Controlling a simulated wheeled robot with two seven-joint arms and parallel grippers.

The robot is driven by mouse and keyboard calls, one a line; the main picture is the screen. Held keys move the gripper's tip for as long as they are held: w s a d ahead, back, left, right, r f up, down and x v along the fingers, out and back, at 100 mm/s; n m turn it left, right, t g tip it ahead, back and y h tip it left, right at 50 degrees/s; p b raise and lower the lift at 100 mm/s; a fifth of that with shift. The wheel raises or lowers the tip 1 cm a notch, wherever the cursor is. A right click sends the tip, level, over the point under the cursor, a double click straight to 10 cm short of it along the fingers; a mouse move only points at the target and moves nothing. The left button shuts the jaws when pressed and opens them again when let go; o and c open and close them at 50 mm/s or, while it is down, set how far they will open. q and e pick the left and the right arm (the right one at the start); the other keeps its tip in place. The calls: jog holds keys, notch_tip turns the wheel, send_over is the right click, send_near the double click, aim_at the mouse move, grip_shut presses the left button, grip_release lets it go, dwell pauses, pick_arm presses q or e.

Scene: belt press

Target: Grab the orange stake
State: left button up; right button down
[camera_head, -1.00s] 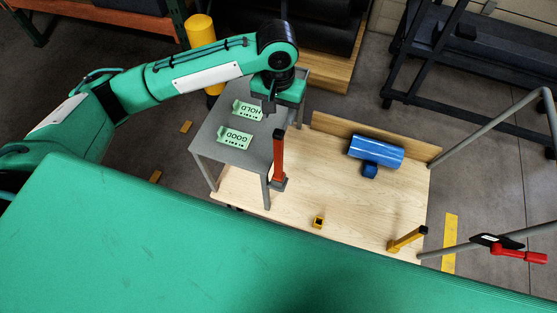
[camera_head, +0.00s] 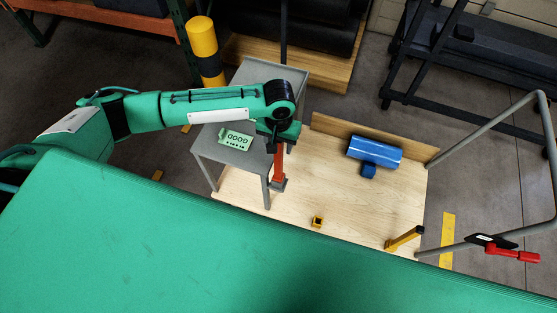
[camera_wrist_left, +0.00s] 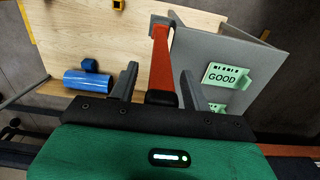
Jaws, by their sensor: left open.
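The orange stake (camera_head: 279,164) stands upright in a dark grey base on the wooden cart deck, beside the grey table. In the left wrist view the orange stake (camera_wrist_left: 163,60) runs between the two fingers, its dark top end close to the palm. My left gripper (camera_head: 277,148) is over the stake's upper part and hides its top in the head view. In the left wrist view my left gripper (camera_wrist_left: 158,80) is open, with a gap between each finger and the stake. My right gripper is not in view.
The grey table (camera_head: 205,150) with a green GOOD sign (camera_head: 236,139) stands left of the stake. A blue roller (camera_head: 375,151), a small yellow socket (camera_head: 317,221) and a yellow post (camera_head: 404,239) are on the wooden deck (camera_head: 340,190). A green surface (camera_head: 150,240) fills the foreground.

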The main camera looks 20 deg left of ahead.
pick_arm(q)
jog(key=shift+f, duration=0.45)
jog(key=shift+c, duration=0.2)
grip_shut()
jog(key=shift+r, duration=0.15)
jog(key=shift+r, duration=0.55)
notch_tip(320, 180, up, 19)
jog(key=b, duration=0.2)
jog(key=shift+f, duration=0.15)
